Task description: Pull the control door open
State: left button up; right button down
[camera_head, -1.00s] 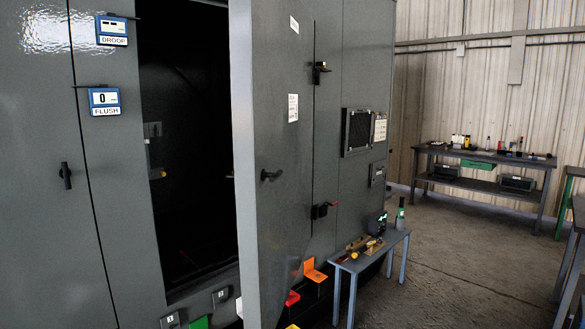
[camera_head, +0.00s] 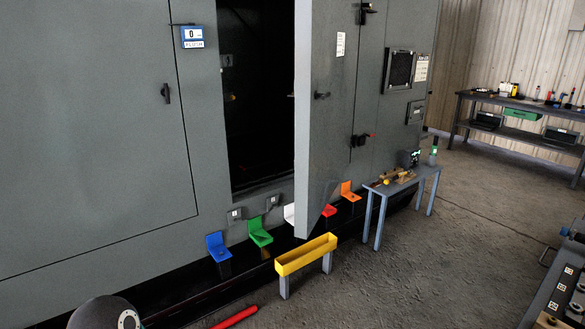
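A tall grey door (camera_head: 322,130) stands swung out from the grey enclosure (camera_head: 90,110), and a dark opening (camera_head: 255,90) shows to its left. The door has a small black handle (camera_head: 322,95) and a white label. I cannot tell from the frames whether this is the control door. Another grey door (camera_head: 140,150) to the left, with a black handle (camera_head: 166,93), looks shut. Neither of my grippers is in view.
Coloured brackets, including a blue one (camera_head: 217,247) and a green one (camera_head: 259,231), line the enclosure's foot. A yellow trough (camera_head: 305,254) stands below the open door. A small bench (camera_head: 400,187) with tools stands right of it. A red bar (camera_head: 235,317) lies on the floor.

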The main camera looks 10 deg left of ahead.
aim_at(327, 32)
jog(key=u, duration=0.75)
jog(key=i, duration=2.05)
jog(key=z, duration=0.5)
